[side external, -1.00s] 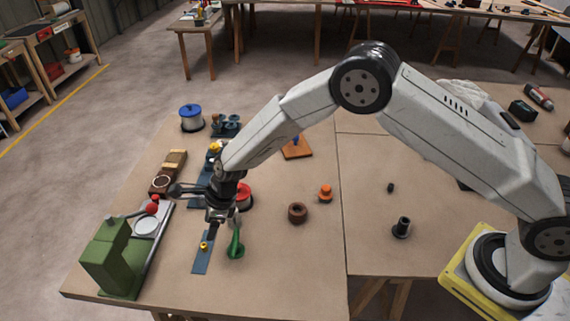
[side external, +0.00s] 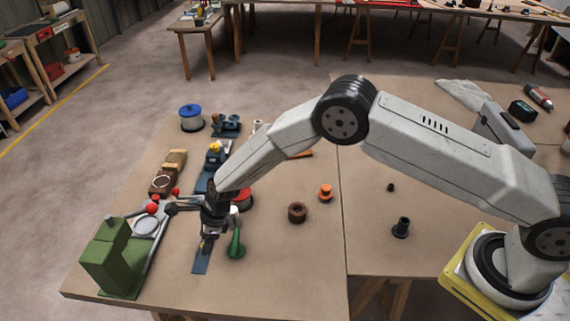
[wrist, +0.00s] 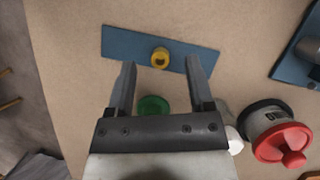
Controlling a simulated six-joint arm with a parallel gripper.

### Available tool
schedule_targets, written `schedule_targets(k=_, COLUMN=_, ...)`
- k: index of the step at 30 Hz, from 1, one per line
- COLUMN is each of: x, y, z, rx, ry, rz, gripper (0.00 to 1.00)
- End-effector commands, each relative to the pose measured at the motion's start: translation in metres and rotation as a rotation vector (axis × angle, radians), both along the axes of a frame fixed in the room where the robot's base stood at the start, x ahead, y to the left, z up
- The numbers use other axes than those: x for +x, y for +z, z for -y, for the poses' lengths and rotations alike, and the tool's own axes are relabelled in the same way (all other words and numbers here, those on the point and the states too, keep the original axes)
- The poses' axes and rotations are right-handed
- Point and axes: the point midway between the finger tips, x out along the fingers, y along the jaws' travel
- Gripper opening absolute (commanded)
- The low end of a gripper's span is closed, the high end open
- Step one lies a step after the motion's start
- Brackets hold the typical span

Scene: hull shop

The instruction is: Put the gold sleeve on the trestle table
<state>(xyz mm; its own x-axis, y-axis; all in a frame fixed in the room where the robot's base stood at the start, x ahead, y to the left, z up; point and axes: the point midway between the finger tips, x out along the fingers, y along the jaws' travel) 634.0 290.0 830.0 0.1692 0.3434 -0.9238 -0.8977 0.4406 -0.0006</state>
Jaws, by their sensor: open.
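The gold sleeve (wrist: 160,57) is a small yellow ring with a dark bore. It sits upright on a flat blue plate (wrist: 120,43), which lies on the trestle table (side external: 275,255). In the wrist view my gripper (wrist: 160,66) is open, with one finger on each side of the sleeve in the picture. I cannot tell whether the fingertips are level with it. In the side view my gripper (side external: 207,246) points down over the blue plate (side external: 201,264) and hides the sleeve.
A green flared piece (side external: 236,246) stands close beside my gripper. A red-topped spool (wrist: 285,140) is nearby. A green machine (side external: 108,258) stands at the left. A brown ring (side external: 297,212) and an orange piece (side external: 326,192) stand right of centre. The table's near middle is clear.

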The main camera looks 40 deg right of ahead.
Motion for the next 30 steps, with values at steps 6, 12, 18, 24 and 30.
schedule_targets(k=6, x=0.002, y=-0.015, z=-0.006, rx=0.001, ry=0.001, rz=0.001, gripper=0.68)
schedule_targets(k=12, x=0.003, y=-0.016, z=-0.007, rx=0.001, ry=0.001, rz=0.001, gripper=0.68)
schedule_targets(k=18, x=0.003, y=-0.016, z=-0.006, rx=0.001, ry=0.000, rz=0.000, gripper=0.68)
schedule_targets(k=24, x=0.003, y=-0.016, z=-0.006, rx=0.001, ry=0.000, rz=0.000, gripper=0.64)
schedule_targets(k=30, x=0.003, y=-0.016, z=-0.006, rx=0.001, ry=0.000, rz=0.000, gripper=0.01)
